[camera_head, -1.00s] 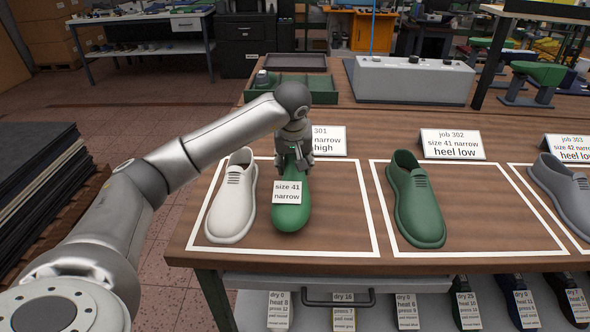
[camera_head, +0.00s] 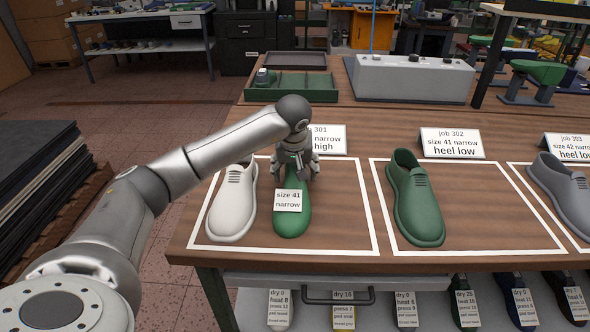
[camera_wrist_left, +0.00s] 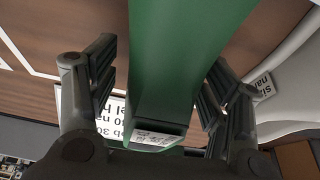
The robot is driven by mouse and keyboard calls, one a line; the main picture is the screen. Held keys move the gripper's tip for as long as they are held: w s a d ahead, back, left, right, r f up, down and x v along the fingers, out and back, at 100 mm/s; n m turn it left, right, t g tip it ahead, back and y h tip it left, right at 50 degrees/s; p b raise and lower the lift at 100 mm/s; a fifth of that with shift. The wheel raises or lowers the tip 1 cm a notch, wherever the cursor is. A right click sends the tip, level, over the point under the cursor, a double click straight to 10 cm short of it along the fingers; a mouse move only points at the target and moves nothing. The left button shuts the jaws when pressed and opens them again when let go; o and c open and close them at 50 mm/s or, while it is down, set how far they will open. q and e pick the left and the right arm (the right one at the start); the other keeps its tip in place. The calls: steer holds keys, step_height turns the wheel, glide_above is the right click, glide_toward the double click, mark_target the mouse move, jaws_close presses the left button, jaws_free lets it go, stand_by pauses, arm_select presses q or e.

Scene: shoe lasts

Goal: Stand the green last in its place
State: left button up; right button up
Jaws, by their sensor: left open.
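The green last (camera_head: 292,222) stands inside the white-outlined job 301 area, toe toward me, with a white "size 41 narrow" tag (camera_head: 288,200). It is right of the white shoe (camera_head: 232,205) and apart from it. My left gripper (camera_head: 297,172) is open around the heel end of the last. In the left wrist view the last (camera_wrist_left: 185,50) runs between the two spread fingers (camera_wrist_left: 158,95), and a small label shows on its end. Gaps show beside the fingers. The head view hides part of the heel behind the gripper. My right gripper is out of view.
A green shoe (camera_head: 415,205) stands in the job 302 area and a grey shoe (camera_head: 562,195) in the job 303 area. Job cards stand behind them. A green tray (camera_head: 310,92) and a grey box (camera_head: 412,80) are farther back. Bare table lies right of the last.

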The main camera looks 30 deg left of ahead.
arm_select(q)
steer(key=shift+r, duration=0.15)
steer(key=v, duration=1.2)
steer(key=shift+w, duration=0.1)
step_height(320, 180, up, 4)
steer(key=p, duration=0.3)
steer(key=shift+r+p, duration=0.2)
steer(key=shift+p, duration=0.1)
